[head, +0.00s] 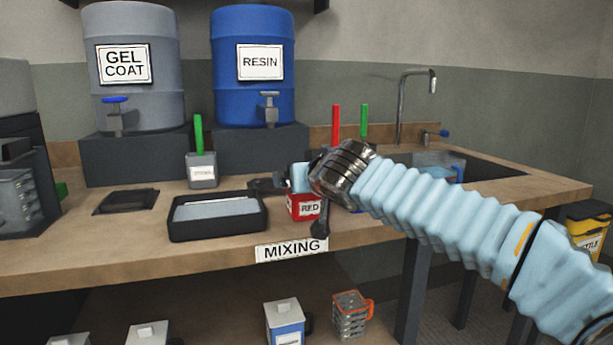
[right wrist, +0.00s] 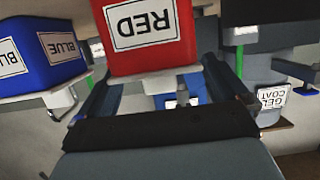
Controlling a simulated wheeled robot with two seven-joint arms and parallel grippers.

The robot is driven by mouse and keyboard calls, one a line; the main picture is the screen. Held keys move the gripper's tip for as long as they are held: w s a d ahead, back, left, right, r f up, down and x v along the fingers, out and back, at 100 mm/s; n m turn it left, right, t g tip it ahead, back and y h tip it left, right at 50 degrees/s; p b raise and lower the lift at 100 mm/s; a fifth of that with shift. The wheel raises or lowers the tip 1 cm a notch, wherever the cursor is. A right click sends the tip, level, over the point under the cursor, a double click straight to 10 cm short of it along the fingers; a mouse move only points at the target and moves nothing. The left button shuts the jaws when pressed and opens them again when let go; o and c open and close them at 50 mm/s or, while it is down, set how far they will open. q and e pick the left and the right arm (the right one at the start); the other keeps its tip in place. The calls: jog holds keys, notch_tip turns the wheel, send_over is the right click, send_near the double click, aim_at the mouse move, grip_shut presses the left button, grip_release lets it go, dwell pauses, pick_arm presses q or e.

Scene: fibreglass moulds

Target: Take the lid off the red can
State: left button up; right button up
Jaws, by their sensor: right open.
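The red can (head: 305,208), labelled RED, stands on the bench and is partly covered by my right gripper in the head view. In the right wrist view the red can (right wrist: 152,50) is upside down at the top, with its pale lid (right wrist: 153,83) on it, just beyond the fingers. My right gripper (right wrist: 162,92) is open, its fingers apart on either side of the lid, which I cannot see them touching. My left gripper is not in view.
A blue can (right wrist: 38,60) stands close beside the red one. A black tray (head: 218,228) and a grey can (head: 202,170) are to the left. The gel coat drum (head: 135,95) and resin drum (head: 252,100) are behind. A sink (head: 480,172) is at the right.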

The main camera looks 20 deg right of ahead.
jog(key=c, duration=1)
jog(key=shift+r, duration=0.1)
jog(key=shift+c, duration=0.3)
jog(key=shift+r, duration=0.1)
jog(key=shift+r+p, duration=1.8)
jog(key=shift+r, duration=0.5)
